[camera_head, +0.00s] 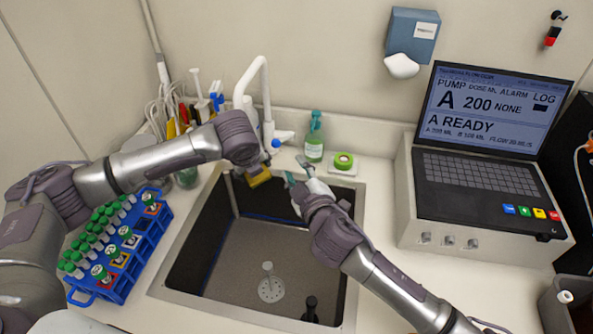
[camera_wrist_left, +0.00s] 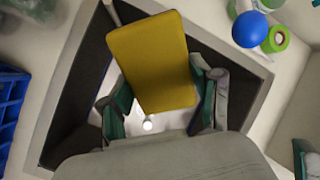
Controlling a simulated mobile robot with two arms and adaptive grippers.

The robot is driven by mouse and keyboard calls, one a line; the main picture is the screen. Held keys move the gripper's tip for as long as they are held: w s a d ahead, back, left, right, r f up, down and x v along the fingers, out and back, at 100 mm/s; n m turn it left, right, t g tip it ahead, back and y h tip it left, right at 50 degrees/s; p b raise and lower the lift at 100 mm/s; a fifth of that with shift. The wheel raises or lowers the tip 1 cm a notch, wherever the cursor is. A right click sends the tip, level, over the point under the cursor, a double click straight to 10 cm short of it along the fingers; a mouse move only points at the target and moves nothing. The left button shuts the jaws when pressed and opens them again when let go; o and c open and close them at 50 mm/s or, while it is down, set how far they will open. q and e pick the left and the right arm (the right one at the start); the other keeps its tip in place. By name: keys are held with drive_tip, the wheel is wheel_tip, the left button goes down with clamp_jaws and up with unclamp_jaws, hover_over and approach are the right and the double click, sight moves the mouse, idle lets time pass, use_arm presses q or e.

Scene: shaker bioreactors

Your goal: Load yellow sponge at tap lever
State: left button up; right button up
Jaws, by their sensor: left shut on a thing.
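The yellow sponge (camera_wrist_left: 150,60) is held between the teal fingers of my left gripper (camera_wrist_left: 160,98). In the head view, the sponge (camera_head: 260,179) shows just below my left wrist, above the back of the sink (camera_head: 335,230). The left fingers are mostly hidden there by the wrist. The white tap (camera_head: 265,85) stands behind the sink, with a blue-tipped part (camera_head: 276,143) close right of my left wrist. A blue ball (camera_wrist_left: 250,29) shows at upper right in the wrist view, apart from the sponge. My right gripper (camera_head: 297,171) has parted fingers and looks empty, right of the sponge.
A green bottle (camera_head: 314,138) and a green tape roll (camera_head: 343,161) stand behind the sink. A blue rack (camera_head: 125,265) of green-capped tubes is left of the sink. A pump unit with a screen (camera_head: 480,165) stands at the right.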

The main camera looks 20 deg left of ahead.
sight(252, 182)
idle(0.3)
use_arm(q)
drive_tip(key=shift+s+d+p, duration=0.1)
drive_tip(key=shift+s+p, duration=0.5)
drive_tip(key=shift+s+d+r+p, duration=0.1)
drive_tip(key=shift+s+d+p, duration=0.15)
drive_tip(key=shift+s+p, duration=0.6)
drive_tip(key=s+p, duration=0.1)
drive_tip(key=s, duration=0.1)
drive_tip(key=s+d+p, duration=0.1)
drive_tip(key=s, duration=0.2)
idle(0.4)
